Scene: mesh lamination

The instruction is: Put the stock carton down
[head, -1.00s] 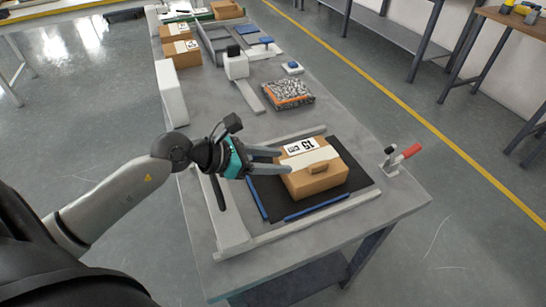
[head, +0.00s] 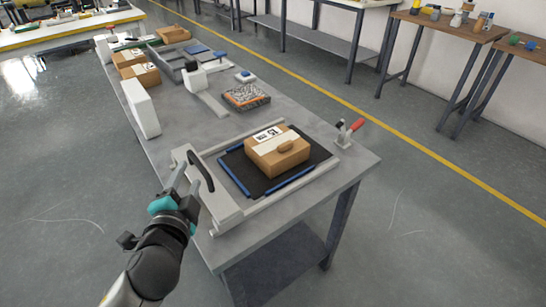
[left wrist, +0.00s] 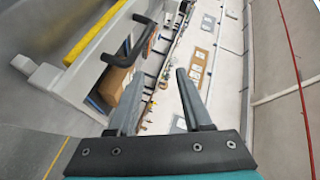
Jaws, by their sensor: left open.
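The stock carton (head: 277,152) is a brown cardboard box with a white label and a pale band across its top. It rests on the black mat (head: 232,163) inside the grey frame near the table's front end. My left gripper (head: 182,172) is open and empty, left of the frame and apart from the carton. In the left wrist view the two fingers (left wrist: 160,105) stand apart with nothing between them. A brown carton (left wrist: 113,86) shows beyond them at the left. My right gripper is not in view.
A black curved handle (head: 203,171) stands on the frame's left side, close to my gripper. A red-handled clamp (head: 350,131) is at the right table edge. Behind lie a patterned bag (head: 246,96), a white block (head: 141,107) and more cartons (head: 139,76).

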